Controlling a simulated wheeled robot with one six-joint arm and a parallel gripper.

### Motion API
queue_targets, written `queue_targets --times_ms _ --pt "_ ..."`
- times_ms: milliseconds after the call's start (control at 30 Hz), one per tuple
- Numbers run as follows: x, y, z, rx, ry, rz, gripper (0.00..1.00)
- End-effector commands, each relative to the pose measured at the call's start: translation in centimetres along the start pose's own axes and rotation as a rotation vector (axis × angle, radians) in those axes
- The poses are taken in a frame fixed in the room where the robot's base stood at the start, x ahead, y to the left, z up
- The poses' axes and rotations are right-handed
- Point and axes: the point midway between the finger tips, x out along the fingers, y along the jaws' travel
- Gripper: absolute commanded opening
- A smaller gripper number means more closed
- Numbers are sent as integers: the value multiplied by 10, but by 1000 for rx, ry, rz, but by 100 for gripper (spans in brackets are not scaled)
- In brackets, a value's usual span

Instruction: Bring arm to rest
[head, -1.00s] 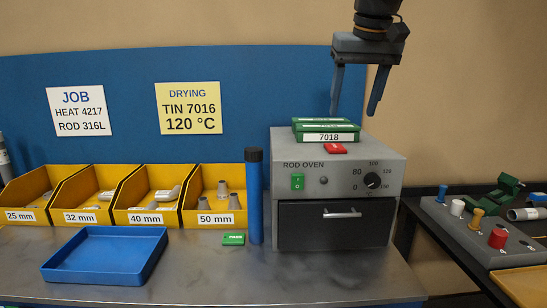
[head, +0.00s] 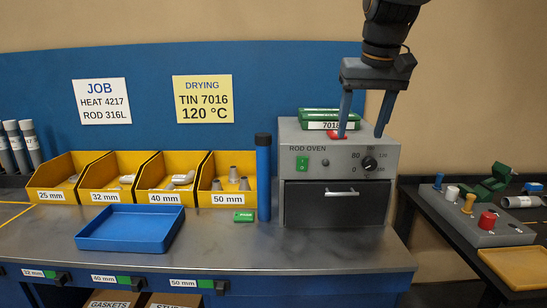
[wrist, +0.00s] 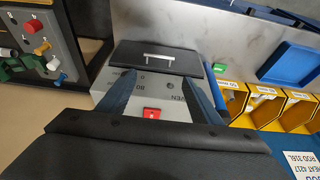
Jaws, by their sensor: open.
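My gripper (head: 363,116) hangs over the rod oven (head: 337,206) at the right of the bench in the head view. Its two fingers are apart, pointing down, with nothing between them that I can see held. The left finger overlaps the green tin labelled 7018 (head: 322,125) and a red block (head: 340,136) on the oven top. In the wrist view the fingers (wrist: 164,100) frame the oven's grey front (wrist: 155,84) and the red block (wrist: 151,114). Whether a fingertip touches the oven cannot be told.
Yellow bins (head: 135,199), a blue tray (head: 128,242), a dark-capped blue tube (head: 264,185) and a small green block (head: 244,216) stand left of the oven. A grey control box (head: 470,210) with knobs is at the right. The front bench strip is clear.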

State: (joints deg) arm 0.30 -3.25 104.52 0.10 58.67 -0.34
Motion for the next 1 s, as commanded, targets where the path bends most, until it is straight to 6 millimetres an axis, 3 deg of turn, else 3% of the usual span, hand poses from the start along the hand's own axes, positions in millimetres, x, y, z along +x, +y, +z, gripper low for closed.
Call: queue_targets --times_ms 267,367,500,600,700,800,1000 --pt "75 -1 52 -1 -67 -1 59" --pt "111 -2 86 -1 -103 -1 59" --pt "168 -2 157 -2 -166 -1 59" --pt "197 -3 208 -2 -204 -1 59" --pt "215 -3 248 -2 -231 -2 59" --pt "224 -3 274 -3 -249 -2 59" --pt "228 -3 286 -3 -256 -2 59"
